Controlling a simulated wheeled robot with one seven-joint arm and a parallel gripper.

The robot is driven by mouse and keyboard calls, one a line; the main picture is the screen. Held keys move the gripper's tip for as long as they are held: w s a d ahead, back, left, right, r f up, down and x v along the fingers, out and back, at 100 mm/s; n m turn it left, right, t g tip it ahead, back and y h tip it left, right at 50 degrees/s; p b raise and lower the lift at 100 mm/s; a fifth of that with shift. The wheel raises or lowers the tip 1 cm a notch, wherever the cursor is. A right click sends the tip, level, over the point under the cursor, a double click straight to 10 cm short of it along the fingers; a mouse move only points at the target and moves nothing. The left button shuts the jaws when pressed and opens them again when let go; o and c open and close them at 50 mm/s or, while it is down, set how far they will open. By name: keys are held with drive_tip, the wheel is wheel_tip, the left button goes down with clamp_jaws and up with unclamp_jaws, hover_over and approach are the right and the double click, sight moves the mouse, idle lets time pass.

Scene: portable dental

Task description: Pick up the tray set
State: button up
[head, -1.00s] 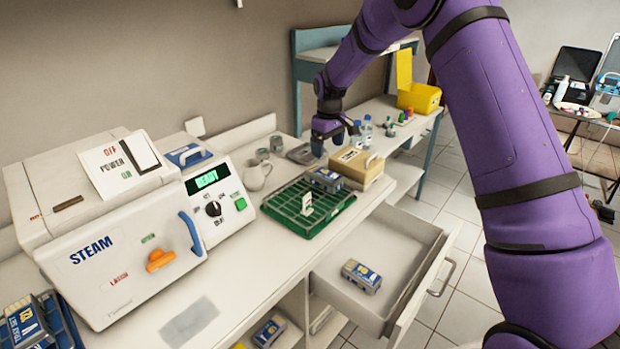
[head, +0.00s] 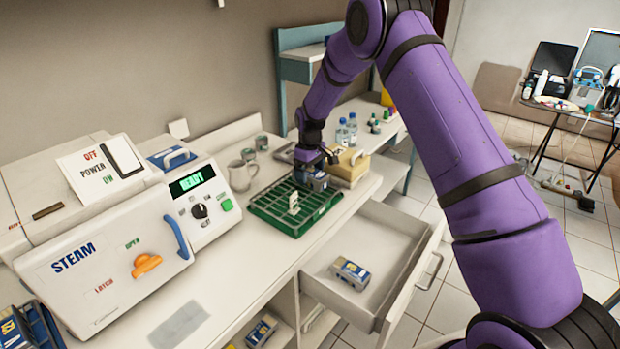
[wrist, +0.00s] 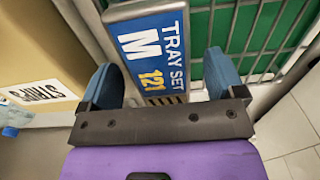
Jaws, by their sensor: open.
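The tray set (wrist: 152,48) fills the middle of the wrist view, a grey box with a blue label reading "TRAY SET M 121". In the head view the tray set (head: 318,181) sits at the back right end of the green rack (head: 262,207), largely hidden by my gripper. My gripper (wrist: 165,78) is open, its two blue fingers on either side of the box. I cannot tell whether the fingers touch it. Another similar blue-labelled box (head: 350,273) lies in the open drawer (head: 372,292), and one (head: 262,331) is on the shelf below.
A tan box (wrist: 38,62) marked "STRIPS" stands close beside my gripper. A white card (head: 293,203) stands upright in the rack. The steam machine (head: 110,245) and a mug (head: 241,175) are to the left. Bare counter (head: 250,270) lies in front of the rack.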

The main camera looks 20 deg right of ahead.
wheel_tip(320, 180, down, 2)
drive_tip(key=shift+f, duration=0.1)
drive_tip(key=c, duration=1.2)
drive_tip(key=shift+o, duration=0.2)
